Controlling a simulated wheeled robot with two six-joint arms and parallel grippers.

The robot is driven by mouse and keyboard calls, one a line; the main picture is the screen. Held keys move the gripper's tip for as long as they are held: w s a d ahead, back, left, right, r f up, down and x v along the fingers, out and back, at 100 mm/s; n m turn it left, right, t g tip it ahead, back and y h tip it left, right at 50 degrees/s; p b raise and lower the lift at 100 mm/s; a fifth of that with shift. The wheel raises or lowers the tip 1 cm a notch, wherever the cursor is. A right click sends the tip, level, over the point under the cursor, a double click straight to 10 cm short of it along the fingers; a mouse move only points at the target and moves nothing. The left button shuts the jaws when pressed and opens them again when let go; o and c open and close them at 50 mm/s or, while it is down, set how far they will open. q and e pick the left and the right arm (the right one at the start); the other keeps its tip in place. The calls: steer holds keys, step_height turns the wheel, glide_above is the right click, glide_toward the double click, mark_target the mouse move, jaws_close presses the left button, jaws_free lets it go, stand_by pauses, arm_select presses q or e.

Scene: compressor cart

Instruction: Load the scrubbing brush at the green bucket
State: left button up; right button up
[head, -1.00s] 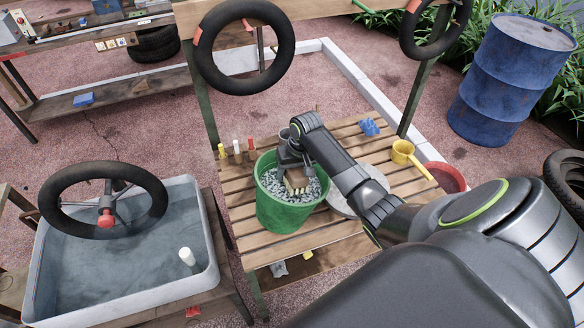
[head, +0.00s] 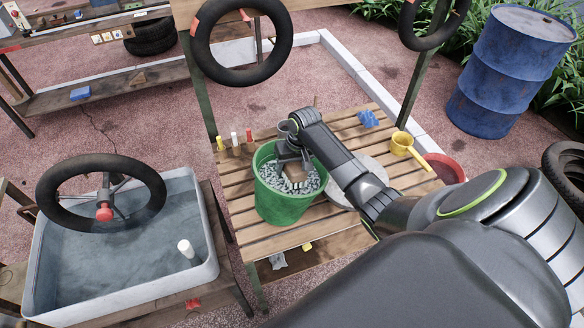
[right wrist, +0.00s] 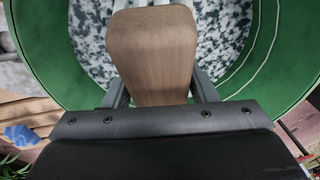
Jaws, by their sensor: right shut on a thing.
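The green bucket (head: 284,207) stands on the slatted wooden table and holds a speckled grey-white, foamy content (head: 268,177). My right gripper (head: 294,176) reaches down inside the bucket's rim and is shut on the scrubbing brush (head: 296,187). In the right wrist view the brush's wooden body (right wrist: 152,55) sits between the fingers, over the speckled content, with the green bucket wall (right wrist: 262,75) around it. The brush's bristles are hidden in both views now, and I cannot tell how deep they sit. My left gripper is not in view.
A grey water tub (head: 125,275) with a black tyre (head: 100,166) over it stands at left. On the slatted table (head: 240,197) are a yellow dipper (head: 401,145), a blue item (head: 369,119) and several small bottles. Another tyre (head: 240,82) hangs above the table's back.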

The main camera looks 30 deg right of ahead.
steer(key=shift+r+p, duration=1.4)
steer(key=shift+r, duration=4.3)
step_height(320, 180, up, 4)
steer(key=shift+f, duration=0.1)
